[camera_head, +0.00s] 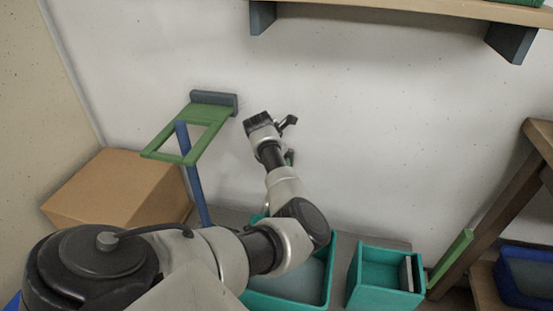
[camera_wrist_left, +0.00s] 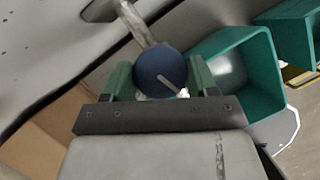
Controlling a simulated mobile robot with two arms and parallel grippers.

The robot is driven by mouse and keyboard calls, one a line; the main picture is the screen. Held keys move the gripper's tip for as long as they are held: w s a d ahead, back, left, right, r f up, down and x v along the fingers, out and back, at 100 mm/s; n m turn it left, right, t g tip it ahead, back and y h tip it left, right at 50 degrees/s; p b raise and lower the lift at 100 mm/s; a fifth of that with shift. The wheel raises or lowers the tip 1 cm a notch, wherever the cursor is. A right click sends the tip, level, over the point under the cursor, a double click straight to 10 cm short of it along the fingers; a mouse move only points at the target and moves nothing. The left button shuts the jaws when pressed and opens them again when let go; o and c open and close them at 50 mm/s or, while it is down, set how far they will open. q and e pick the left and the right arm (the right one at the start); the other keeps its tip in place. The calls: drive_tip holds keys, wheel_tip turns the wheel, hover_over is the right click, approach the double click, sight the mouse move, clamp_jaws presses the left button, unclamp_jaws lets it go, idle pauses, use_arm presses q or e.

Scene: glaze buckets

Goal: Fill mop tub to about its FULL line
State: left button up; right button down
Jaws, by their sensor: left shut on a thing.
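A large teal tub (camera_head: 328,275) stands below the wall, partly hidden behind my left arm. Its inside is pale grey; I cannot make out a FULL line or tell the liquid level. It also shows in the left wrist view (camera_wrist_left: 262,85). My left gripper (camera_wrist_left: 160,76) has green fingers shut on a round dark blue knob (camera_wrist_left: 160,68) with a pale pointer mark. A metal pipe (camera_wrist_left: 139,22) runs from the knob toward the wall. My right gripper is not in view.
A smaller teal box (camera_head: 358,275) stands right of the tub. A green frame (camera_head: 160,140) on a wall bracket and a blue post (camera_head: 197,190) are at left, near a cardboard box (camera_head: 120,190). A blue tub (camera_head: 510,287) is far right, a shelf (camera_head: 400,8) above.

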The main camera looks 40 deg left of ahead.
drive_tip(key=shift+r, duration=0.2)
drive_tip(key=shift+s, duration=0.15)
use_arm(q)
drive_tip(key=o, duration=0.9)
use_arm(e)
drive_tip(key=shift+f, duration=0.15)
use_arm(q)
drive_tip(key=shift+s+r, duration=0.1)
drive_tip(key=shift+r, duration=0.15)
drive_tip(key=p+v, duration=0.1)
drive_tip(key=v, duration=0.9)
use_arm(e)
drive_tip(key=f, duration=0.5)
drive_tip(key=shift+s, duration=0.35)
use_arm(q)
drive_tip(key=shift+r, duration=0.1)
